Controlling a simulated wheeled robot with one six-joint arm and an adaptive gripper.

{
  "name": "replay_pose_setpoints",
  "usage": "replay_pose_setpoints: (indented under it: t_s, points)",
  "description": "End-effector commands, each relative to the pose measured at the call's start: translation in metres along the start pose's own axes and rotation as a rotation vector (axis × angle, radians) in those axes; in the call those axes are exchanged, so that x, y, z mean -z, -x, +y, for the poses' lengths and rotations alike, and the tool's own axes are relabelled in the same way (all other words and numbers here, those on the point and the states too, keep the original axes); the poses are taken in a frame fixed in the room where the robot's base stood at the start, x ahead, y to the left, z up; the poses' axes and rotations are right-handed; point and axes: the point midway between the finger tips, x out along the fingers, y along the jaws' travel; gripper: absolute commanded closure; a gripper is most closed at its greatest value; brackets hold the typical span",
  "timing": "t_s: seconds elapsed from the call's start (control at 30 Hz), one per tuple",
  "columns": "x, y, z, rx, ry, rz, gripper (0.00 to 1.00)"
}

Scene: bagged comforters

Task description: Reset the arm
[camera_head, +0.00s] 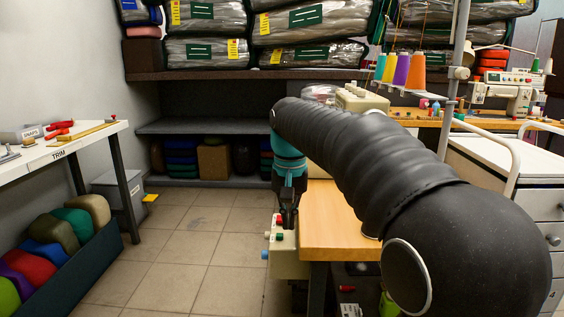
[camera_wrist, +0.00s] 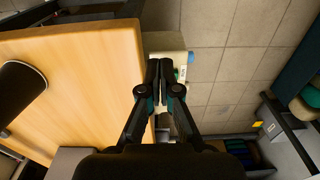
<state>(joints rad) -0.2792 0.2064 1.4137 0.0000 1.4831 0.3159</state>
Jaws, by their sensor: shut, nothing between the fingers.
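My gripper (camera_head: 287,218) hangs pointing down at the left edge of the wooden table (camera_head: 334,228). Its fingers are together and hold nothing. In the wrist view my gripper (camera_wrist: 160,68) shows its two fingertips side by side, over a cream control box (camera_wrist: 172,47) beside the table edge. In the head view the control box (camera_head: 287,262) has red and green buttons and sits just below the fingertips. I cannot tell whether the fingers touch it. My black-sleeved arm reaches from the lower right across the head view and hides part of the table.
Bagged comforters (camera_head: 205,52) fill the upper shelf at the back. A white TRIM table (camera_head: 66,146) and a bin of coloured rolls (camera_head: 92,268) stand at left. Thread cones (camera_head: 401,70) and a sewing machine (camera_head: 506,90) are at right. The tiled floor (camera_head: 185,250) at centre left is clear.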

Motion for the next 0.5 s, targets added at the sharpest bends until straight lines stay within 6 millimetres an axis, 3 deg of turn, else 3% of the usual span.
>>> replay_pose_setpoints:
  t_s: [0.27, 0.5]
  points:
    - [-0.03, 0.009, 0.027, 0.015, 0.004, 0.055, 1.0]
    - [-0.081, 0.012, 0.066, 0.029, 0.011, 0.145, 1.0]
